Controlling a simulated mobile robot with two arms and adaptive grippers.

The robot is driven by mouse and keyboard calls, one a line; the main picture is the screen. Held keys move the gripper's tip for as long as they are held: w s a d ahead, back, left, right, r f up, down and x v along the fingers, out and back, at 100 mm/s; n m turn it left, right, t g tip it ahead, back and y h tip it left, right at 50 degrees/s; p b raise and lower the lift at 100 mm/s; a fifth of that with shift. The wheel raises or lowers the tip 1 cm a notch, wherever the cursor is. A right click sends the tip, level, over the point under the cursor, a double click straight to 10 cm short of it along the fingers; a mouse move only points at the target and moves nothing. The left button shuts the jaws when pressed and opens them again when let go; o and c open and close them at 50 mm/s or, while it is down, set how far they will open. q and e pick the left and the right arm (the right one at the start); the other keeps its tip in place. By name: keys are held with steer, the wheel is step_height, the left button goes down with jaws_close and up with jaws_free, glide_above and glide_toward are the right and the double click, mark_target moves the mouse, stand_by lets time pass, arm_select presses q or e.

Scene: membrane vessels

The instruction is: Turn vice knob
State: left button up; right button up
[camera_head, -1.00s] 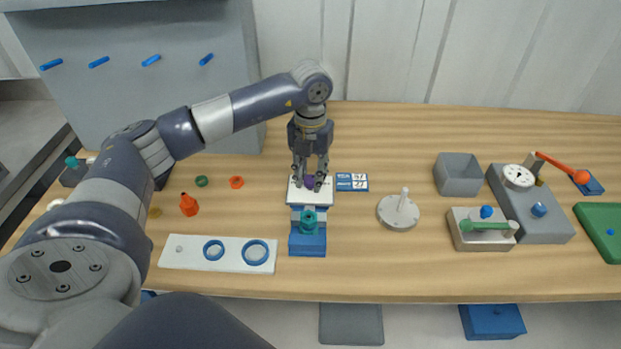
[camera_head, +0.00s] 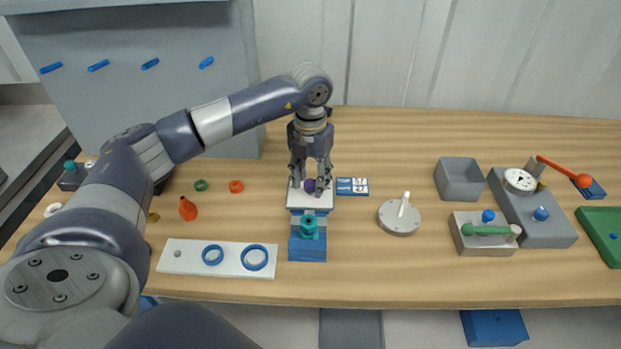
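The vice (camera_head: 307,246) is a blue block near the table's front edge, with a teal knob (camera_head: 309,226) facing me. Behind the knob is a white block (camera_head: 298,201) with a small round purple piece (camera_head: 310,186) on top. My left gripper (camera_head: 309,182) points down over the white block. Its fingers stand apart on either side of the purple piece, with a gap showing, and it looks open. It is behind the teal knob and apart from it. My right gripper is not in view.
A white plate with blue rings (camera_head: 217,257) lies left of the vice. A blue-and-white card (camera_head: 352,186) and a grey disc with a white peg (camera_head: 399,218) are to the right. Beyond them are a grey box (camera_head: 460,180) and a gauge unit (camera_head: 519,181). Bare wood lies behind.

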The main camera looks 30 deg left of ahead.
mark_target(310, 182)
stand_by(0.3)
arm_select(q)
step_height(310, 182, up, 12)
stand_by(0.5)
stand_by(0.3)
